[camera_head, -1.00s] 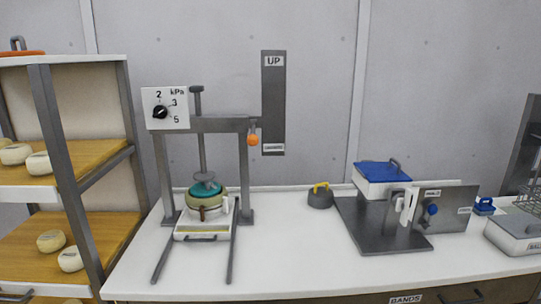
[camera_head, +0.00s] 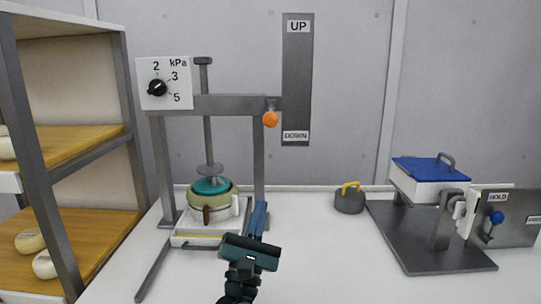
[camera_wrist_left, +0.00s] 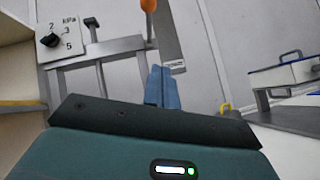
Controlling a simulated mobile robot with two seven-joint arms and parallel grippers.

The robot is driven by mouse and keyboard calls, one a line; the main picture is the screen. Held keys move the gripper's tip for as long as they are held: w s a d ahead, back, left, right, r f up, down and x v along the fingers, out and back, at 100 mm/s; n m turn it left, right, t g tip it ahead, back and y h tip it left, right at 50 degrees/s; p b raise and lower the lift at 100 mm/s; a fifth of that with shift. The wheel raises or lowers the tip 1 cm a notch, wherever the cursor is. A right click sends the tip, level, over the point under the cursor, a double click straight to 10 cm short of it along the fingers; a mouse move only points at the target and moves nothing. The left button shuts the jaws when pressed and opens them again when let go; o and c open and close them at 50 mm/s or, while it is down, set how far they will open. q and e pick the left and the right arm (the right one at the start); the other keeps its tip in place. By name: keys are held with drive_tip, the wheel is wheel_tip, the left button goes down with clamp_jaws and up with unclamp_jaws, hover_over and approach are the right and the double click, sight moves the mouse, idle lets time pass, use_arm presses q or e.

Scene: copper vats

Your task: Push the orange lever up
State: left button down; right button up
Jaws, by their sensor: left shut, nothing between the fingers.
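The orange lever knob (camera_head: 270,119) hangs at the right end of the press's grey crossbar, beside a tall grey plate (camera_head: 297,75) marked UP at the top and DOWN near the bottom. The knob is near the DOWN end. It also shows at the top of the left wrist view (camera_wrist_left: 148,5). My left gripper (camera_head: 259,212) is below the knob and in front of the press, with its blue fingers pointing up and away. The fingers are shut and empty, apart from the knob. They also show in the left wrist view (camera_wrist_left: 162,78). My right gripper is not in view.
The press holds a teal-topped pot (camera_head: 213,197) on a white tray, with a kPa dial (camera_head: 157,88) at upper left. A yellow-handled weight (camera_head: 349,200) and a blue-lidded box (camera_head: 425,172) stand to the right. Shelves with cheeses (camera_head: 80,150) are at left.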

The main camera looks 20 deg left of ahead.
sight(271, 114)
use_arm(q)
drive_tip(key=shift+w+a+r+n+t+y, duration=0.15)
drive_tip(key=shift+a+r+n+y, duration=0.1)
drive_tip(key=shift+r+n+y, duration=0.55)
drive_tip(key=shift+w+a+r+n+t+y, duration=0.15)
drive_tip(key=shift+a+r+n+y, duration=0.2)
drive_tip(key=shift+n, duration=0.75)
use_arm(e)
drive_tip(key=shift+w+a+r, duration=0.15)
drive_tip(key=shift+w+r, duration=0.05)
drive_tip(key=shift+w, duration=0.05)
use_arm(q)
drive_tip(key=shift+d+f, duration=0.1)
drive_tip(key=shift+d, duration=0.05)
drive_tip(key=s+r+p+x, duration=0.2)
drive_tip(key=p+x, duration=0.2)
drive_tip(key=x, duration=0.8)
drive_tip(key=shift+w+d+r, duration=0.3)
drive_tip(key=shift+w+d, duration=0.05)
drive_tip(key=shift+d, duration=0.1)
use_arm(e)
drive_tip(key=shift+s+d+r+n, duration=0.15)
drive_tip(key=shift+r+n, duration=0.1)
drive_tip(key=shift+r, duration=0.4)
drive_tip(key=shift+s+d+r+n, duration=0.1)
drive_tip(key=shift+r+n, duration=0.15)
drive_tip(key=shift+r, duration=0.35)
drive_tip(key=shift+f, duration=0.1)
use_arm(q)
drive_tip(key=shift+r, duration=0.1)
